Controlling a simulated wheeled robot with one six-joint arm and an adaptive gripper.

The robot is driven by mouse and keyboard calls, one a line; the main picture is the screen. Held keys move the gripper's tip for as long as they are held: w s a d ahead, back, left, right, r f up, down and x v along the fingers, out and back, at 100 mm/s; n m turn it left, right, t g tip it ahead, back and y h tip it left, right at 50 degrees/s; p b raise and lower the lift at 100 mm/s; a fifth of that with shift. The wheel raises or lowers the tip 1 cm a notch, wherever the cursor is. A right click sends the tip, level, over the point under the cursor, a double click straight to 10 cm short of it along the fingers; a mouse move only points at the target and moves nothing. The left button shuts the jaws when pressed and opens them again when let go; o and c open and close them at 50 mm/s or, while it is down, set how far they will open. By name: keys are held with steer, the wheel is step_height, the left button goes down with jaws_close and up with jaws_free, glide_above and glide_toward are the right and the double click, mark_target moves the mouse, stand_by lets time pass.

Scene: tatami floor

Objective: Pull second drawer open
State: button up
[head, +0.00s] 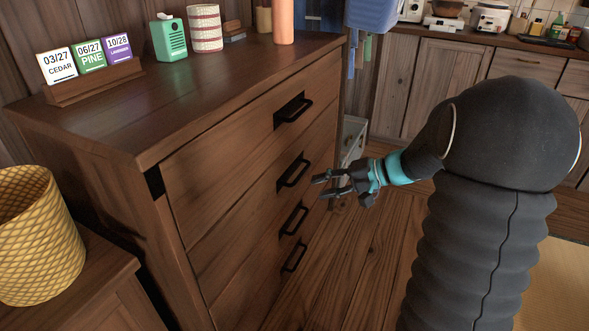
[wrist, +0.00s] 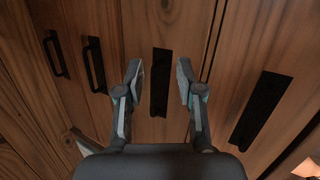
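The brown wooden dresser (head: 230,150) has a column of drawers, all flush with its front. The second drawer's black handle (head: 293,171) sits below the top drawer's handle (head: 293,110). In the wrist view the second handle (wrist: 160,90) is in the middle, between the two fingertips as seen. My gripper (head: 318,187) is open and empty, with its fingers pointing at the dresser front close to the second handle. In the head view the tips appear just right of the handle. I cannot tell whether they reach around it, and I see no clear contact.
Two lower handles (head: 294,218) (head: 294,256) are below. On the dresser top stand a card holder (head: 85,85), a green box (head: 169,38), a woven cup (head: 205,28) and an orange cylinder (head: 284,22). A yellow basket (head: 38,240) is at left. Wooden floor (head: 350,275) is clear in front.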

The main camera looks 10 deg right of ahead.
mark_target(301, 174)
steer(key=w+d+f+m+t+y, duration=0.1)
steer(key=w+d+f+m+t, duration=0.1)
steer(key=w+d+f+t, duration=0.4)
steer(key=w+a, duration=0.3)
steer(key=w+a+g, duration=0.1)
steer(key=w+a, duration=0.2)
steer(key=w+a+g, duration=0.1)
steer(key=w+a, duration=0.1)
steer(key=a, duration=0.1)
steer(key=shift+w+f+p, duration=0.3)
steer(key=shift+w+p, duration=0.05)
steer(key=shift+w, duration=0.05)
steer(key=shift+c, duration=0.2)
jaws_close()
